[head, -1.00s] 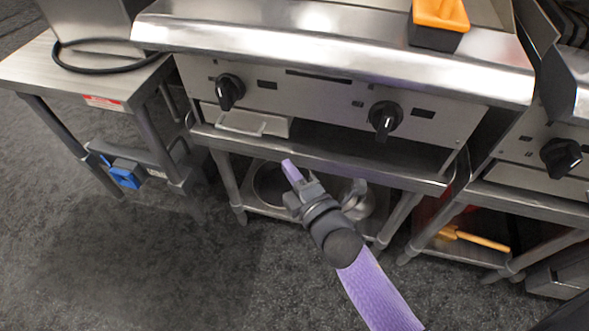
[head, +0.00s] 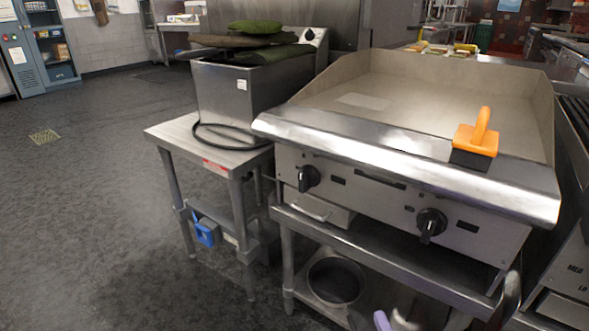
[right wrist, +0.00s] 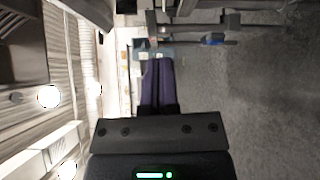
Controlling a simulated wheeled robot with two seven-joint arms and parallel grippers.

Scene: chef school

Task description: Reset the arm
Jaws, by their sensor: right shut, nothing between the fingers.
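My right gripper shows only as a purple fingertip (head: 382,320) at the bottom edge of the head view, low in front of the griddle's lower shelf. In the right wrist view my right gripper's two dark purple fingers (right wrist: 157,85) lie together, shut with nothing between them. The rest of my right arm is below the head view. My left gripper is not in either view.
A steel griddle (head: 400,125) stands close ahead, with an orange-handled black block (head: 474,147) on its front ledge. A steel side table (head: 185,140) bears a fryer (head: 250,92). A round pot (head: 336,279) sits on the lower shelf. Open floor (head: 85,220) lies to the left.

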